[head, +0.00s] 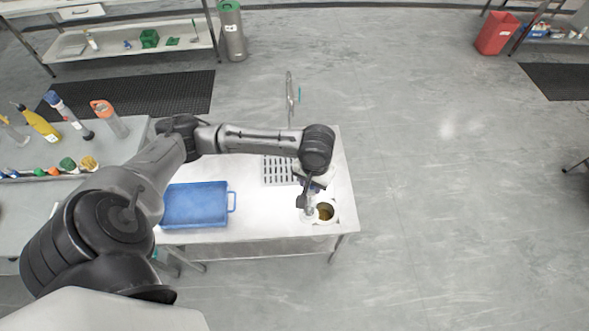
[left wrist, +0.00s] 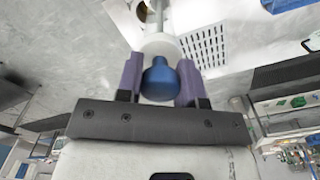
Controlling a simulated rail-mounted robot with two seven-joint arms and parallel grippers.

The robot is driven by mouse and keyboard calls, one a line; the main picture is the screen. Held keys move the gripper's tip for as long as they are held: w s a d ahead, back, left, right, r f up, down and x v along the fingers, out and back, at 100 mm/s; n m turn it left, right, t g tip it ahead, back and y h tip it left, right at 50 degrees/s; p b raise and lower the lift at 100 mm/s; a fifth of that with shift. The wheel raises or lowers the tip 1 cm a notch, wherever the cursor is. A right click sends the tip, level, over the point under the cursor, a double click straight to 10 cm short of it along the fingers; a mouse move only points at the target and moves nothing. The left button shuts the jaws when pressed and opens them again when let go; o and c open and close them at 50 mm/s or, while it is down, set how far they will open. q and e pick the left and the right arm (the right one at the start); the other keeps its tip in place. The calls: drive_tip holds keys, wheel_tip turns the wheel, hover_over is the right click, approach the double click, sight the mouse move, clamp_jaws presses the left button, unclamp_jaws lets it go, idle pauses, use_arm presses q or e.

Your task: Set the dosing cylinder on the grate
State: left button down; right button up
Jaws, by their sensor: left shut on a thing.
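My left gripper (head: 306,200) is over the right end of the white table. In the left wrist view its two purple fingers (left wrist: 160,84) are shut on a piece with a blue rounded end and a pale collar, which I take to be the dosing cylinder (left wrist: 160,46). In the head view the cylinder (head: 309,214) is a small pale shape below the fingers, largely hidden by them. The slotted grate (head: 279,171) lies behind and left of the gripper, and it also shows in the left wrist view (left wrist: 206,46). My right gripper is not in view.
A white unit with a round opening holding brown contents (head: 326,212) stands just right of the gripper. A blue tray (head: 195,205) sits on the table to the left. A tap (head: 290,95) rises at the back edge. Bottles stand on the left bench.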

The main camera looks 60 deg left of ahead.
use_arm(q)
drive_tip(key=w+a+f+n+b, duration=0.3)
drive_tip(key=a+f+b, duration=0.4)
drive_tip(key=a+f, duration=0.3)
drive_tip(key=w+a+f+n+b, duration=0.3)
drive_tip(key=w+a+f+b, duration=0.3)
drive_tip(key=a, duration=0.9)
wheel_tip(320, 180, down, 4)
drive_tip(key=shift+w+a+r+n+b, duration=0.15)
drive_tip(key=shift+n+b, duration=0.25)
drive_tip(key=shift+b, duration=0.05)
drive_tip(key=c, duration=1.2)
unclamp_jaws()
drive_tip(key=o, duration=0.4)
drive_tip(key=shift+o, duration=0.2)
